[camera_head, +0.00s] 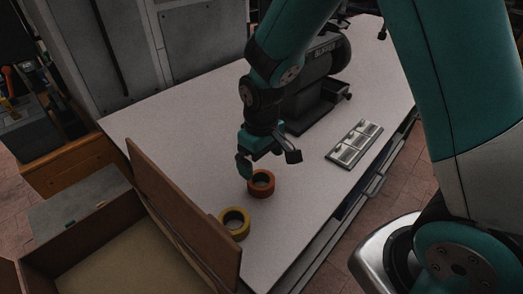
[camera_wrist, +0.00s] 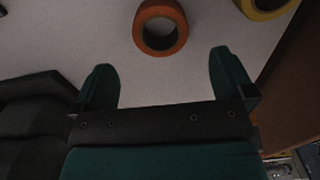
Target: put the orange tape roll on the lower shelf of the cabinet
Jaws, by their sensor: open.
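The orange tape roll (camera_head: 261,191) lies flat on the white table (camera_head: 185,130), near its front left part. In the wrist view the orange tape roll (camera_wrist: 159,9) is at the top centre, just beyond the fingertips. My gripper (camera_head: 268,162) is open and empty, above and slightly behind the roll. In the wrist view my gripper (camera_wrist: 162,62) has its two teal fingers spread wide, with bare tabletop between them. No lower shelf is clearly visible.
A yellow tape roll (camera_head: 235,231) lies close to the orange one, beside the brown panel; it also shows in the wrist view (camera_wrist: 263,14). A dark grinder-like machine (camera_head: 312,78) and a metal plate set (camera_head: 354,144) stand behind and right. Grey lockers (camera_head: 205,40) are at the back.

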